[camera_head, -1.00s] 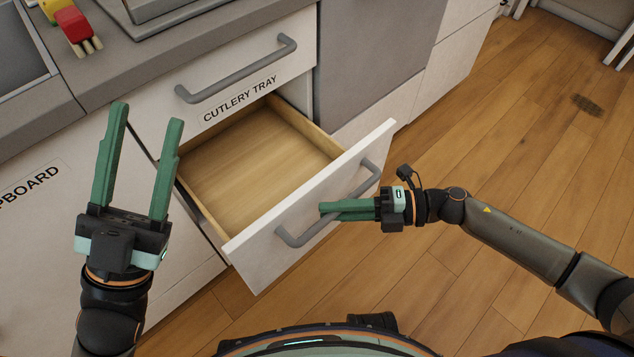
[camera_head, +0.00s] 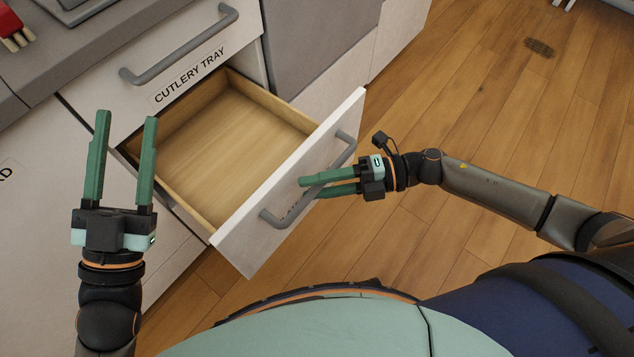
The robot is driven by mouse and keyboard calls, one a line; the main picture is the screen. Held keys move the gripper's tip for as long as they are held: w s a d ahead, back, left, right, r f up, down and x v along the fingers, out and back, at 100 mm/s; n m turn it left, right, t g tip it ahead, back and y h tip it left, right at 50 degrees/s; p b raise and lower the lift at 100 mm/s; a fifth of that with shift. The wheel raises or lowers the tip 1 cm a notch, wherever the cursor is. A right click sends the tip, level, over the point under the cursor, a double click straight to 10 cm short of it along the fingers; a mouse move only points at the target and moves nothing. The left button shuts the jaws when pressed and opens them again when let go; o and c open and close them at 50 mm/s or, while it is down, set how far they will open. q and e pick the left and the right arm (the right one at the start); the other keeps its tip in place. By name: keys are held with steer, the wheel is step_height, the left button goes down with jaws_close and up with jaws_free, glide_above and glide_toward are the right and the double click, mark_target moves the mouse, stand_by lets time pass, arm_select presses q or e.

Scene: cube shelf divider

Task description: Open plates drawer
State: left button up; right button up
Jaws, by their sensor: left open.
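The drawer below the one labelled CUTLERY TRAY is pulled well out, and its wooden inside (camera_head: 225,145) is empty. Its white front (camera_head: 245,240) carries a grey bar handle (camera_head: 275,222); the lettering on this front is mostly hidden behind the handle and gripper, so I cannot read it. My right gripper (camera_head: 310,188) is at the middle of this handle, its green fingers spread apart, one above and one below the bar. My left gripper (camera_head: 127,118) is open and empty, pointing up in front of the cabinets to the left of the drawer.
The CUTLERY TRAY drawer (camera_head: 215,62) above is closed, with its own grey handle (camera_head: 180,60). A red object (camera_head: 14,25) lies on the grey worktop (camera_head: 60,65).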

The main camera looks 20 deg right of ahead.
steer(key=shift+o, duration=0.2)
steer(key=shift+d, duration=0.1)
steer(key=shift+d+r, duration=0.1)
steer(key=shift+d, duration=0.2)
arm_select(q)
steer(key=f, duration=0.1)
steer(key=w+f+n+g+y, duration=0.1)
steer(key=f, duration=0.1)
steer(key=w+f+n+y+p, duration=0.1)
steer(key=f, duration=0.1)
steer(key=shift+a+f+g, duration=0.2)
steer(key=shift+a+g, duration=0.05)
steer(key=shift+g, duration=0.05)
arm_select(e)
steer(key=s+d+r, duration=0.1)
steer(key=s+d, duration=0.1)
steer(key=d, duration=0.9)
steer(key=shift+d+r, duration=0.2)
steer(key=shift+r, duration=0.1)
arm_select(q)
steer(key=shift+r, duration=0.15)
